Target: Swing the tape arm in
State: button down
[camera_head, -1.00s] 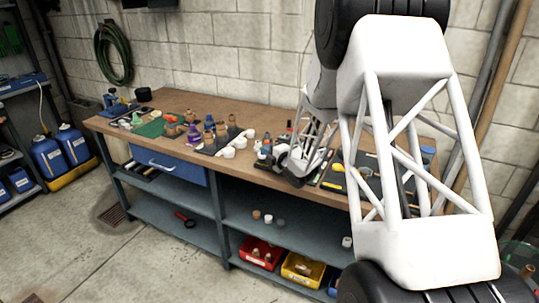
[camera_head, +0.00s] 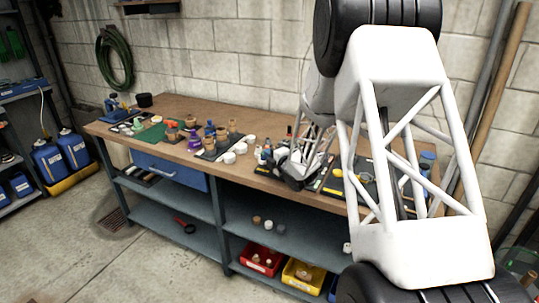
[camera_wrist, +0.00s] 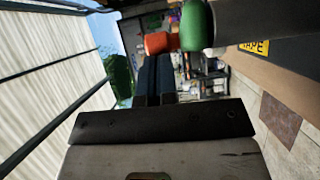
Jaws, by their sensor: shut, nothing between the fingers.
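My gripper (camera_wrist: 153,82) shows in the wrist view as two dark fingers side by side, shut with nothing between them. Just beyond the fingertips is an orange-red rounded piece (camera_wrist: 158,43). A green rounded piece (camera_wrist: 197,25) is beside it on the right. I cannot tell whether the fingers touch either piece, or whether these belong to the tape arm. In the head view my gripper is low over the workbench (camera_head: 185,103), near its front edge right of the middle. The tape arm cannot be made out there; my arm covers the bench's right part.
Small pots and tools crowd the bench top, with a dark mat (camera_head: 222,148) left of my gripper. A blue drawer (camera_head: 170,172) is under the bench. A red bin (camera_head: 262,258) and a yellow bin (camera_head: 302,272) stand below. The floor at front left is clear.

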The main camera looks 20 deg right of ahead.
jog(key=shift+w+m+h, duration=0.25)
jog(key=shift+m+h, duration=0.25)
jog(key=shift+h, duration=0.2)
jog(key=shift+w+m+t+h, duration=0.25)
jog(key=shift+m+h, duration=0.25)
jog(key=shift+h, duration=0.3)
jog(key=shift+w+m+t+h, duration=0.15)
jog(key=shift+w+m+h, duration=0.1)
jog(key=shift+m+h, duration=0.4)
jog(key=shift+w+d+m+g+h, duration=0.15)
jog(key=shift+w+m+h, duration=0.15)
jog(key=shift+m+h, duration=0.55)
jog(key=shift+w+d+m+g+h, duration=0.1)
jog(key=shift+w+m+h, duration=0.25)
jog(key=shift+h, duration=0.95)
jog(key=shift+w+d+m+g+h, duration=0.1)
jog(key=shift+w+m+g+h, duration=0.1)
jog(key=shift+m+h, duration=0.7)
jog(key=shift+h, duration=0.3)
jog(key=shift+w+d, duration=0.35)
jog(key=shift+w, duration=0.05)
jog(key=shift+w+d+r, duration=0.2)
jog(key=shift+d, duration=0.05)
jog(key=shift+a, duration=0.1)
